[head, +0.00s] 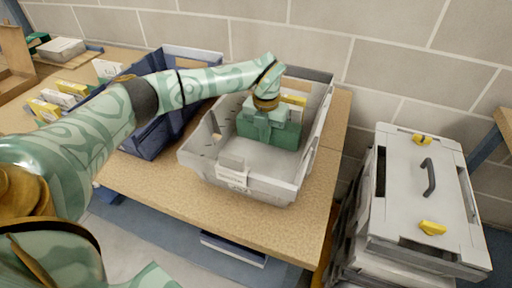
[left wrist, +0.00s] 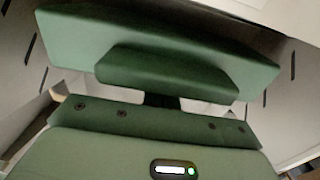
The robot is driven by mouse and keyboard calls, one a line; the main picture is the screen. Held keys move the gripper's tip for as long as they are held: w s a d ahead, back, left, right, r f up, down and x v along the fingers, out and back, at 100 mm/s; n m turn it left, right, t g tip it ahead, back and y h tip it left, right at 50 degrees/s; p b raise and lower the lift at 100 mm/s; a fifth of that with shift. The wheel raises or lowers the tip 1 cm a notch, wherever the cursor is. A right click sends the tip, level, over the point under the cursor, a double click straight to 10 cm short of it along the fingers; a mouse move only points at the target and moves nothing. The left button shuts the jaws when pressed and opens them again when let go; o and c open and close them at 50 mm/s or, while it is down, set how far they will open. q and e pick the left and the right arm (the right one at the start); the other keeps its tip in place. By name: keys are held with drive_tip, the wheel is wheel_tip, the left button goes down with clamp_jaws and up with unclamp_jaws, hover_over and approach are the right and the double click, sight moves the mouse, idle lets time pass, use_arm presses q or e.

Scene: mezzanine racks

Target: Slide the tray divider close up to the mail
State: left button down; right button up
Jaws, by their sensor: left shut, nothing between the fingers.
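The grey tray (head: 193,160) stands on the wooden table. A green divider (head: 288,138) stands upright across its inside, and its broad panel also fills the top of the left wrist view (left wrist: 75,32). The mail, yellow and brown pieces (head: 294,99), shows in the tray behind my left gripper and is partly hidden. My left gripper (head: 264,122) is down in the tray, shut and empty, at the divider. In the left wrist view its shut fingers (left wrist: 165,76) overlap the panel; I cannot tell whether they touch it. My right gripper is not in view.
A blue crate (head: 147,143) stands left of the tray, partly behind my left arm. Small yellow and white boxes (head: 62,97) lie further left. Grey stacked cases (head: 400,190) stand right of the table. A brick wall is close behind.

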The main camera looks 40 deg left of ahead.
use_arm(q)
drive_tip(key=shift+w+a, duration=0.1)
drive_tip(key=shift+w, duration=0.4)
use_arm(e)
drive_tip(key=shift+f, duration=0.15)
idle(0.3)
use_arm(q)
drive_tip(key=shift+s+r+p, duration=0.15)
drive_tip(key=shift+s+p, duration=0.3)
drive_tip(key=shift+p, duration=0.15)
drive_tip(key=shift+s+p, duration=0.3)
drive_tip(key=shift+s, duration=0.05)
drive_tip(key=shift+d+f, duration=0.2)
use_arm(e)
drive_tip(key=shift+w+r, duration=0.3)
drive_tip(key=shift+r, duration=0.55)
